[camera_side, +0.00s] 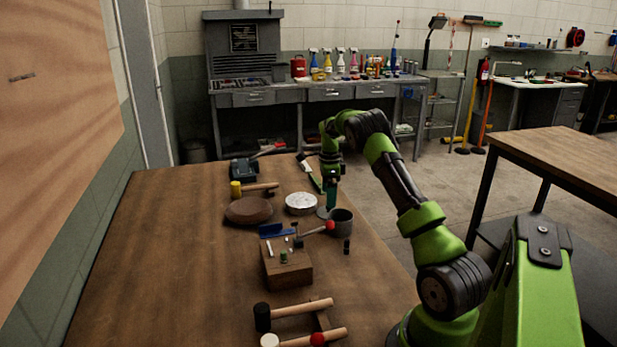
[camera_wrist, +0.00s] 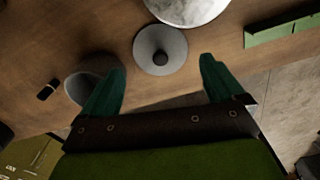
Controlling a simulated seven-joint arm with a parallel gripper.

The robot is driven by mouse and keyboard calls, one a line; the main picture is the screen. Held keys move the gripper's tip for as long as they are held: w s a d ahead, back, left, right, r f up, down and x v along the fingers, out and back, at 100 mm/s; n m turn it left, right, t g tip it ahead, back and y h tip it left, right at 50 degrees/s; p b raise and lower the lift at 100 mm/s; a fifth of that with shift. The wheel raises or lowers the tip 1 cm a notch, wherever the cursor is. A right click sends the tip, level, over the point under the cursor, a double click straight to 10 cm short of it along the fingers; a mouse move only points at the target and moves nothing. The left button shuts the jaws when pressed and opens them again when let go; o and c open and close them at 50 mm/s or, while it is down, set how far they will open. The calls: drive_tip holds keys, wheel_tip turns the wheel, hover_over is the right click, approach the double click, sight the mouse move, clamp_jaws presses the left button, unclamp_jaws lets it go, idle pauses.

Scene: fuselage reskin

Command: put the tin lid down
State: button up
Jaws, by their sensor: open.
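The tin lid (camera_wrist: 145,58), a grey disc with a dark knob in its middle, shows in the wrist view just beyond my fingers. In the side view the lid (camera_side: 322,213) appears to lie flat on the wooden table beneath my gripper. My gripper (camera_side: 331,205) is open; in the wrist view its two green fingers (camera_wrist: 159,70) are spread wide, with nothing held between them. The open grey tin (camera_side: 342,224) stands beside the lid, to its right in the side view. In the wrist view the tin (camera_wrist: 75,88) is partly hidden by the left finger.
A silver round container (camera_side: 300,205) stands close to the lid. A brown round pad (camera_side: 248,211), a wooden block (camera_side: 287,269) with small items and several hammers lie around. A green strip (camera_wrist: 285,28) lies near the table edge. The table's left side is clear.

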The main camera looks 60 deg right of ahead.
drive_tip(key=w+a+r+n+t, duration=0.1)
drive_tip(key=a+r+n, duration=0.1)
drive_tip(key=a+r, duration=0.45)
drive_tip(key=w+a+r+n+t, duration=0.1)
drive_tip(key=a+r+n, duration=0.2)
drive_tip(key=r, duration=0.6)
drive_tip(key=s+a+r+n+t, duration=0.1)
drive_tip(key=s+a+r+n, duration=0.15)
drive_tip(key=a, duration=0.45)
drive_tip(key=s+a+r+n+t, duration=0.1)
drive_tip(key=a+r+n, duration=0.3)
drive_tip(key=a, duration=0.3)
drive_tip(key=s+a+f+n+t+y, duration=0.1)
drive_tip(key=s+a+n, duration=0.6)
drive_tip(key=a, duration=0.2)
drive_tip(key=s+a+f+n+t+y, duration=0.1)
drive_tip(key=s+a+n+t, duration=0.1)
drive_tip(key=s+a+n, duration=0.4)
drive_tip(key=s+a, duration=0.1)
drive_tip(key=a, duration=0.3)
drive_tip(key=shift+s+a+f+n, duration=0.15)
drive_tip(key=shift+s+f+n, duration=0.2)
drive_tip(key=shift+f, duration=0.05)
